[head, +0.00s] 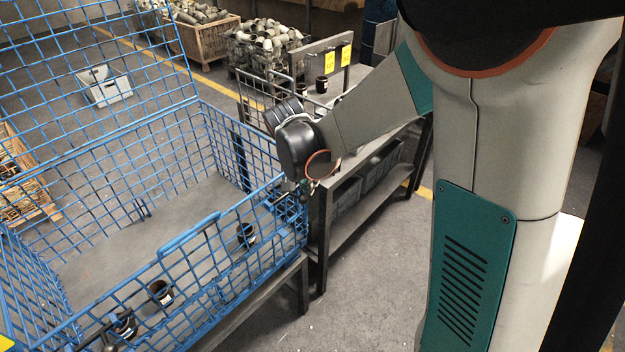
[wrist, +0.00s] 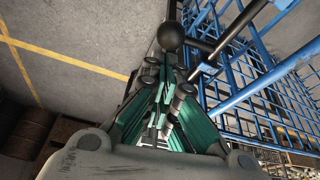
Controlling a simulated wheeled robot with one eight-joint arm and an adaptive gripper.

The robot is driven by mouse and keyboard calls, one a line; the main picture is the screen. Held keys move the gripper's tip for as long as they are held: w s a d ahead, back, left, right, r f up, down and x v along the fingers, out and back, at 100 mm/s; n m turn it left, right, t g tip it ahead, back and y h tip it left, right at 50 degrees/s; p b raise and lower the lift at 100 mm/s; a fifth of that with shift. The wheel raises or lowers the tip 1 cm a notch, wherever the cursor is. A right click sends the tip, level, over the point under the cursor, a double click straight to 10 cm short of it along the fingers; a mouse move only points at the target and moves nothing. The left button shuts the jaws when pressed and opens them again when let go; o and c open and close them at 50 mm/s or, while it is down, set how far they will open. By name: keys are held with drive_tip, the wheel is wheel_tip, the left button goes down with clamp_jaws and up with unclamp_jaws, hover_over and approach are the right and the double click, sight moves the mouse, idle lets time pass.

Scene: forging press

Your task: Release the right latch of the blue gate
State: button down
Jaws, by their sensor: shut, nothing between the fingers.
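The blue gate (head: 205,270) is the wire-mesh front of a blue cage, with a flat blue bar on its top edge. Its right latch (wrist: 171,37) shows in the wrist view as a black ball knob, with a dark rod running right to the blue bars. My gripper (wrist: 163,75) is shut and empty, its green-sided fingers pointing at the knob. The fingertips are at or just short of the knob; I cannot tell whether they touch. In the head view my gripper (head: 303,188) is at the gate's right end, where my wrist partly hides the latch.
Several dark cups (head: 160,292) are inside the cage near the gate. A dark metal bench (head: 345,205) stands close to the right of the cage. A raised blue mesh panel (head: 80,70) is at the left. The grey floor (head: 365,270) in front is clear.

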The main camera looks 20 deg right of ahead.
drive_tip(key=a, duration=0.1)
drive_tip(key=s+a, duration=0.2)
drive_tip(key=a, duration=0.1)
drive_tip(key=shift+a, duration=0.1)
idle(0.3)
wheel_tip(320, 180, up, 10)
drive_tip(key=p, duration=0.4)
hover_over(300, 197)
drive_tip(key=shift+a, duration=0.15)
idle(0.5)
